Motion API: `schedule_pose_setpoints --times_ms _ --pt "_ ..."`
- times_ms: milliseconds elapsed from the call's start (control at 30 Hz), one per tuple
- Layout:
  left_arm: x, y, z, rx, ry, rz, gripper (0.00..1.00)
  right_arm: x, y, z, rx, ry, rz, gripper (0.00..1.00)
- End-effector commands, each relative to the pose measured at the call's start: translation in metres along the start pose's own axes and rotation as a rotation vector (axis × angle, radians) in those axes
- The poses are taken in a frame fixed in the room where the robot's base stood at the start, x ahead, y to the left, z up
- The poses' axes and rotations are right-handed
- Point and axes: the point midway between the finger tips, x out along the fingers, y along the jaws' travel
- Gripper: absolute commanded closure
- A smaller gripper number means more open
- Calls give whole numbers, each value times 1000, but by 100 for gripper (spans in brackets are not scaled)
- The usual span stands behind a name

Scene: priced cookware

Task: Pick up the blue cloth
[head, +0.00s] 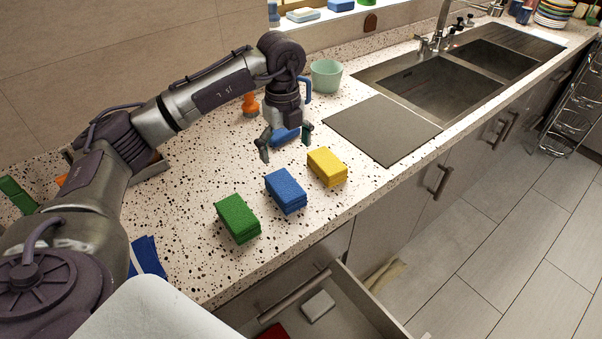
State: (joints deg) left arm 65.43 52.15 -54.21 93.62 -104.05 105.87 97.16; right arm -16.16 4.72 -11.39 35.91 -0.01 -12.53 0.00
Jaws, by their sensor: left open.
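A blue folded block (286,190), which looks like a folded cloth or a sponge, lies on the speckled counter between a green one and a yellow one. My left gripper (286,145) is open and points down over the counter, behind the blue block and apart from it. Another blue item (286,134) shows between its fingers, partly hidden; I cannot tell whether they touch. A darker blue, fabric-like piece (148,256) lies at the left, partly hidden by my arm. My right gripper is not in view.
The green block (237,218) and yellow block (327,167) flank the blue one near the counter's front edge. A mint cup (326,76) stands behind my gripper. A grey board (382,130) lies beside the sink (440,90). An open drawer (345,318) sticks out below.

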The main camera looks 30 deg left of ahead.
Motion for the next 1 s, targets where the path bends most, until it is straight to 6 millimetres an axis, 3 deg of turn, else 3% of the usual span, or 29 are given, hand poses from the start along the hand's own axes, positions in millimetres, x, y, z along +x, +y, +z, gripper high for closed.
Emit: schedule_pose_setpoints --times_ms 100,167,400,500,633,833,1000 --pt "4 3 3 -10 -8 11 4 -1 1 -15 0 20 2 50" --pt "13 4 3 -10 -7 15 4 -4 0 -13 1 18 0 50" --pt "60 4 2 -9 -5 14 4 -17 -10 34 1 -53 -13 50" --pt "74 3 2 -8 -5 11 4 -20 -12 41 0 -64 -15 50" --pt "84 3 3 -7 -6 9 4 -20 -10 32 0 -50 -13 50" --pt "103 4 1 -6 -5 12 4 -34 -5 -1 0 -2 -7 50" --pt "129 3 1 -7 -5 10 4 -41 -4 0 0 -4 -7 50"
